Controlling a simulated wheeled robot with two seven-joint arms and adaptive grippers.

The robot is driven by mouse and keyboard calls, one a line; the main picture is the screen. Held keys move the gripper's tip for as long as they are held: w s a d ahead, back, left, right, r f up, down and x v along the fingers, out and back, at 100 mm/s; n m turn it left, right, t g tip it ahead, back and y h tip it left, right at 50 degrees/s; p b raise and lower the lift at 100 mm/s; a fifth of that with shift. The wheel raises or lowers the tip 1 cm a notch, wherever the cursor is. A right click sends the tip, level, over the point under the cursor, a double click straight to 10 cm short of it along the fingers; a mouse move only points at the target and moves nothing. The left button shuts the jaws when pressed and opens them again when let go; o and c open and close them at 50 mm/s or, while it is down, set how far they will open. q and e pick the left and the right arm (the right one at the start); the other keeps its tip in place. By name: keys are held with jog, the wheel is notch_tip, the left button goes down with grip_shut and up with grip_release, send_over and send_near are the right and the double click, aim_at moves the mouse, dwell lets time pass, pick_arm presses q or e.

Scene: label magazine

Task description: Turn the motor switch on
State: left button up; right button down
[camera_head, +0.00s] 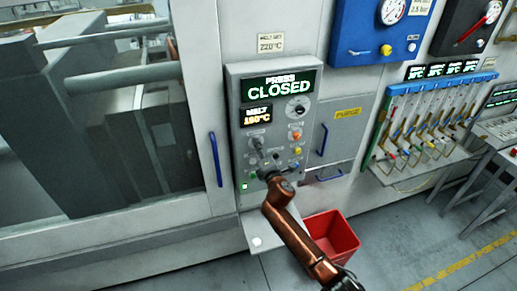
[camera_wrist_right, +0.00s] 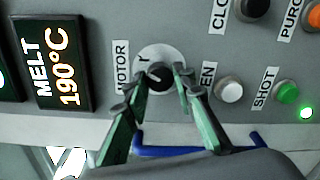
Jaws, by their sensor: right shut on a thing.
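The motor switch (camera_wrist_right: 157,78) is a black round knob on a pale disc, beside the label MOTOR (camera_wrist_right: 122,67) in the right wrist view. My right gripper (camera_wrist_right: 160,80) has its green fingers on either side of the knob and is shut on it. A small pale mark shows on the knob, but I cannot tell on from off. In the head view my right gripper (camera_head: 258,148) reaches the lower left of the grey control panel (camera_head: 236,110) and largely hides the switch. My left gripper is not in view.
The white OPEN button (camera_wrist_right: 229,90) and green SHOT button (camera_wrist_right: 287,93) sit close to the switch. A green lamp (camera_wrist_right: 306,112) is lit. The press display (camera_head: 280,85) reads CLOSED. A blue door handle (camera_head: 215,160) is left of the panel; a red bin (camera_head: 332,238) stands below.

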jog(key=shift+m, duration=0.9)
jog(key=c, duration=1.6)
grip_release()
jog(key=v, duration=1.2)
